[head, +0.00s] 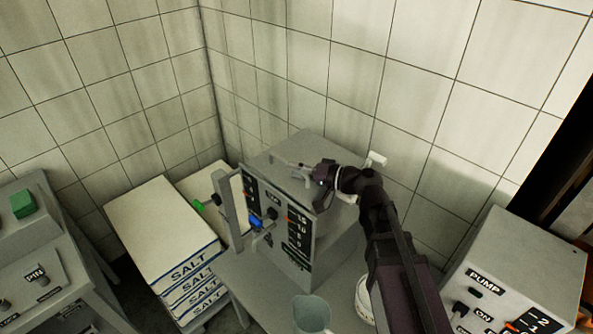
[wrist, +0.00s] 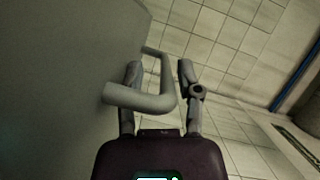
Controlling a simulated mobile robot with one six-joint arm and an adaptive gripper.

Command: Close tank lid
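The grey tank (head: 285,235) stands in the corner by the tiled wall, with a black scale panel on its front. Its flat grey top, apparently the lid (head: 318,147), shows behind my gripper; I cannot tell from the head view how far it is tilted. My gripper (head: 292,164) is over the tank's top. In the wrist view a large grey panel (wrist: 60,70) fills the left, with a bent grey bar handle (wrist: 140,98) beside it. My gripper (wrist: 158,70) is open there, its fingers on either side of part of the handle. Contact is unclear.
Salt sacks (head: 165,235) are stacked left of the tank. A grey pump box (head: 515,270) stands at the right, and a control desk (head: 45,265) at the left. A greenish cup (head: 312,312) stands in front of the tank. Tiled walls close off the back.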

